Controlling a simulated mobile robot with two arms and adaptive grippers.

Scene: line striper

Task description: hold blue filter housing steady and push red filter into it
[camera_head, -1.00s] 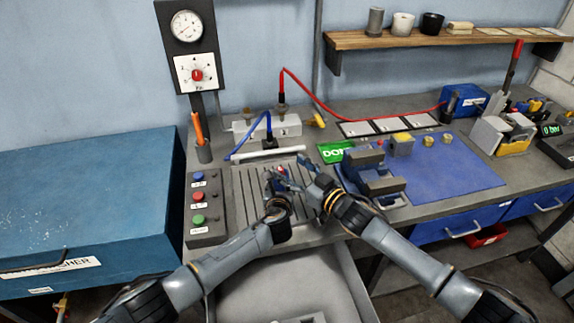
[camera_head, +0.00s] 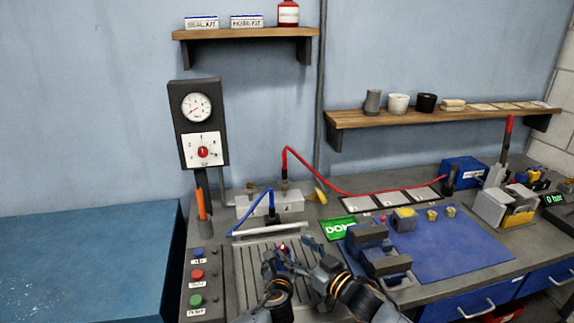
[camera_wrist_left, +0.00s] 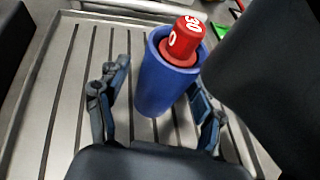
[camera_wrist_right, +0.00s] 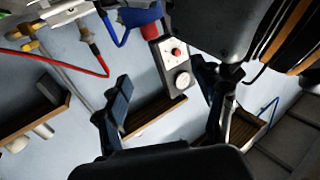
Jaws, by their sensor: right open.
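The blue filter housing (camera_wrist_left: 165,78) stands upright on the slotted tray, and the red filter (camera_wrist_left: 185,40), marked 30, sits partly inside its top. The red filter (camera_head: 283,248) also shows in the head view, with the housing mostly hidden by my grippers. My left gripper (camera_wrist_left: 155,105) has its fingers apart on either side of the housing, with a gap visible on the left side. My right gripper (camera_head: 305,265) is just right of the housing. In the right wrist view my right gripper (camera_wrist_right: 165,105) is open and empty, with the housing (camera_wrist_right: 138,14) beyond its fingers.
The slotted tray (camera_head: 245,270) lies under the housing. A button box (camera_head: 197,285) stands to its left. A blue hose (camera_head: 258,210) and valve block (camera_head: 270,207) are behind. A dark vise-like fixture (camera_head: 375,250) stands close to the right on a blue mat (camera_head: 455,255).

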